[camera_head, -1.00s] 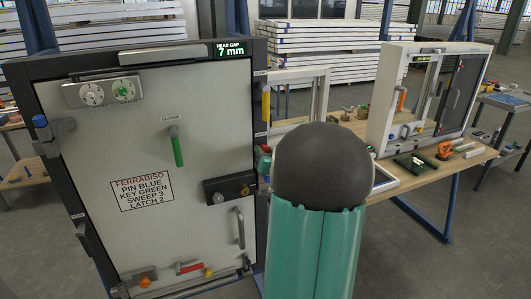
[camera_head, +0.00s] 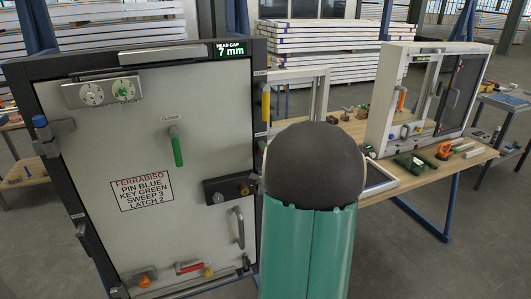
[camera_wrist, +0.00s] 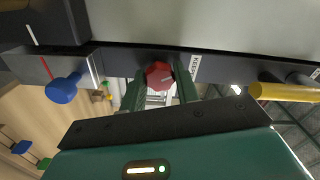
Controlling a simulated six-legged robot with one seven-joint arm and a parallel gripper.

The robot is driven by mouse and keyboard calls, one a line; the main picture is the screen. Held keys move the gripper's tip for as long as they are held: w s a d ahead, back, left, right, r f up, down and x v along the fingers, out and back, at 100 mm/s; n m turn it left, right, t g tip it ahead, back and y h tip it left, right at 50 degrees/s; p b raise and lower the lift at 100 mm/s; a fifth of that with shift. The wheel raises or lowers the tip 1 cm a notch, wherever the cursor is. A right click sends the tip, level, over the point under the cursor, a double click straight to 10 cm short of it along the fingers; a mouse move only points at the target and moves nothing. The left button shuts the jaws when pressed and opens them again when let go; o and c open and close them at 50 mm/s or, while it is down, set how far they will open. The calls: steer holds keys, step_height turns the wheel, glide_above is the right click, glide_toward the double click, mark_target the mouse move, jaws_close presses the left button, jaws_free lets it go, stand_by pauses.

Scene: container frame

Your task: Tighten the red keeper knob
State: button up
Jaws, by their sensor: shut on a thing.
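The red keeper knob (camera_wrist: 159,74) shows in the wrist view on the dark frame edge, beside a white label (camera_wrist: 194,67) whose visible letters look like "KEEP". My gripper (camera_wrist: 158,83) has its green fingers on either side of the knob and is shut on it. In the head view my own arm covers the knob. The tall door panel (camera_head: 95,150) stands on the left there, with a display (camera_head: 230,48) that reads "HEAD GAP 7 mm".
In the wrist view a blue knob (camera_wrist: 63,88) is left of my gripper and a yellow handle (camera_wrist: 285,92) is right. The door bears a green-handled lever (camera_head: 177,150) and a grey pull handle (camera_head: 238,228). A workbench (camera_head: 440,178) with a white window frame (camera_head: 400,110) stands right.

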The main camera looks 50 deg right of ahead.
steer(key=m, duration=0.5)
steer(key=shift+m, duration=0.4)
stand_by(0.3)
steer(key=o, duration=1)
steer(key=shift+s, duration=0.1)
steer(key=v, duration=1.3)
steer(key=shift+s+a+f, duration=0.1)
steer(key=shift+s+a, duration=0.1)
steer(key=shift+s, duration=0.1)
